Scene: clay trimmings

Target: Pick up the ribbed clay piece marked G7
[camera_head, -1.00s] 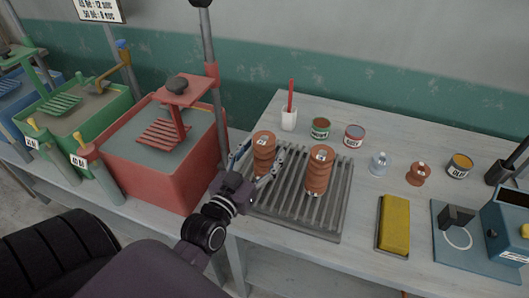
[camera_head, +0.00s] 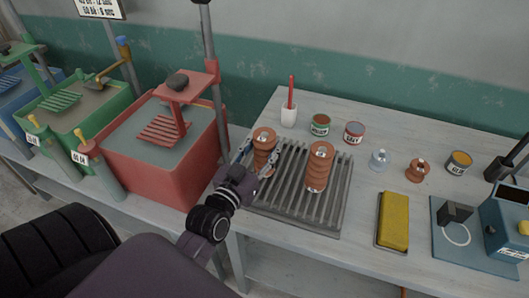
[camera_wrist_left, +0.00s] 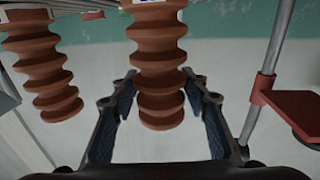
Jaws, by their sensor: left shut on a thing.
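Two ribbed terracotta clay pieces stand on the grey slatted rack (camera_head: 297,224) in the head view. The left piece (camera_head: 264,148) is between the fingers of my left gripper (camera_head: 256,166), which is shut on it. The right piece (camera_head: 318,168) stands apart from the gripper. Both have pale marks on top that I cannot read, so I cannot tell which is G7. In the left wrist view the held piece (camera_wrist_left: 157,48) is between the two dark finger pads, and the other piece (camera_wrist_left: 40,62) is at the left. My right gripper is not in view.
A red tank (camera_head: 170,165) stands close left of the rack, with a pole beside it. Behind the rack are a white cup (camera_head: 289,117) with a red stick and two tins. A yellow sponge (camera_head: 394,220) lies to the right.

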